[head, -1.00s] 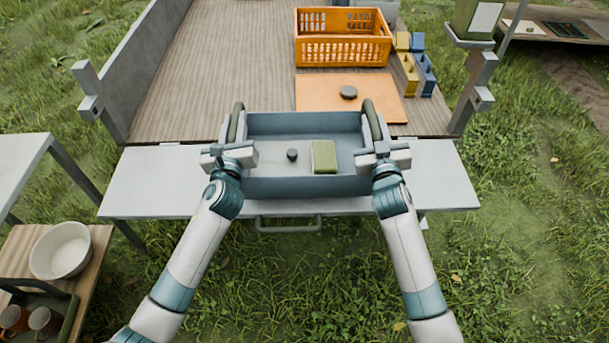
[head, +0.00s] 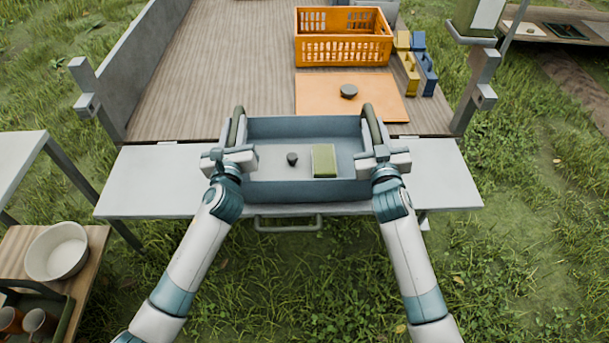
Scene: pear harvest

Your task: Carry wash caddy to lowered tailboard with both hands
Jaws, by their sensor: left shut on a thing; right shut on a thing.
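The wash caddy (head: 305,190) is a blue-grey open tray with a dark green handle at each side. It is level, over the middle of the lowered tailboard (head: 150,186); I cannot tell whether it touches the board. Inside lie a green and cream sponge-like block (head: 324,161) and a small dark knob-like piece (head: 292,158). My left gripper (head: 235,150) is shut on the caddy's left handle (head: 237,127). My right gripper (head: 378,150) is shut on its right handle (head: 374,126).
Behind the tailboard, the wooden bed carries an orange mat (head: 320,97) with a dark round piece (head: 348,91), an orange crate (head: 343,50) and yellow and blue blocks (head: 427,76). A wooden stand at lower left holds a white bowl (head: 57,251). The tailboard is clear on both sides.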

